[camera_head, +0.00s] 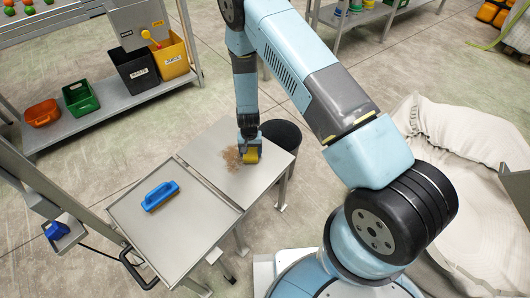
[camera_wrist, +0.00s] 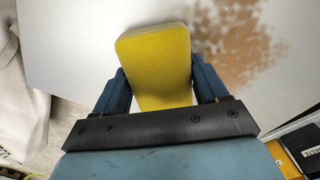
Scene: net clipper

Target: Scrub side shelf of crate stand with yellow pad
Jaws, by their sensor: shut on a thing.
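My gripper (camera_head: 249,146) is shut on the yellow pad (camera_head: 251,156), which also shows between the two fingers in the wrist view (camera_wrist: 157,62). The pad is at the surface of the metal side shelf (camera_head: 210,150); I cannot tell whether it is touching. A brown speckled stain (camera_head: 232,158) lies on the shelf just left of the pad in the head view.
A blue brush (camera_head: 160,195) lies on the adjoining metal tray top (camera_head: 190,225). A dark round bin (camera_head: 282,134) stands close behind the shelf's right corner. A rack with black and yellow bins (camera_head: 170,58) is at upper left. Pale fabric (camera_head: 450,140) lies at right.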

